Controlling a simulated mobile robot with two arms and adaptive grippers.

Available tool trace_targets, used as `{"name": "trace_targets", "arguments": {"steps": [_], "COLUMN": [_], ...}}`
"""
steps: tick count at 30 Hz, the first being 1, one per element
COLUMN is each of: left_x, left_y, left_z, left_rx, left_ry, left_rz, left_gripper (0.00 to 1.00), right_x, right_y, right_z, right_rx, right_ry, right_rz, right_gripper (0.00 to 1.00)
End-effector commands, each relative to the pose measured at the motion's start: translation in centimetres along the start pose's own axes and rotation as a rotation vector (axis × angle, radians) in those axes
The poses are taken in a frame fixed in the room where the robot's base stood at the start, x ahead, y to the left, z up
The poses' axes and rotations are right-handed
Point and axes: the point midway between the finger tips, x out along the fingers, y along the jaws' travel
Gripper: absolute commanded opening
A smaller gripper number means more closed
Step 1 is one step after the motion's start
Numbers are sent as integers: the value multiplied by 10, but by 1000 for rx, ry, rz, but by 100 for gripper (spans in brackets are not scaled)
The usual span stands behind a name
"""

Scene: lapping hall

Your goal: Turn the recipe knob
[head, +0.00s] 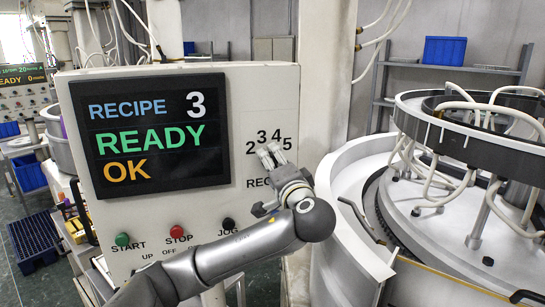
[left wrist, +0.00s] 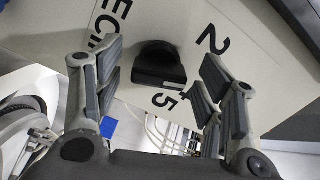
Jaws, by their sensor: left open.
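The recipe knob (left wrist: 158,65) is a black knob on the pale panel face, seen in the left wrist view with printed numerals around it. My left gripper (left wrist: 160,74) is open, with one finger to each side of the knob and visible gaps between. In the head view my left gripper (head: 271,154) reaches up over the recipe dial and hides the knob. The numerals 2, 3, 4 and 5 show above its fingers. The display (head: 150,132) reads RECIPE 3, READY and OK. My right gripper is not in view.
Below the display are a green START button (head: 122,240), a red STOP button (head: 177,232) and a black JOG control (head: 228,223), close to my left arm. A large round lapping machine (head: 340,215) with hoses stands right of the panel. Shelves with blue bins (head: 444,50) stand behind.

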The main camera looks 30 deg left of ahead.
Motion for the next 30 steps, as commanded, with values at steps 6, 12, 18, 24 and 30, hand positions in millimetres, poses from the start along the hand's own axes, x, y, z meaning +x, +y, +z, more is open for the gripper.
{"name": "trace_targets", "arguments": {"steps": [6, 12, 18, 24, 30], "left_x": [12, 13, 12, 12, 12], "left_y": [0, 1, 1, 1, 3], "left_z": [0, 0, 0, 0, 1], "left_rx": [0, -1, -1, -1, -17], "left_ry": [1, 1, 1, 1, 1], "left_rz": [1, 1, 1, 1, 2], "left_gripper": [64, 64, 44, 19, 19], "right_x": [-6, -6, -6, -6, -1], "right_y": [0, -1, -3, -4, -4], "right_z": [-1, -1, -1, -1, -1], "right_rx": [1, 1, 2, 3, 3], "right_ry": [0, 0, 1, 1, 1], "right_rz": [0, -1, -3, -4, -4], "right_gripper": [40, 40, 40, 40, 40]}}
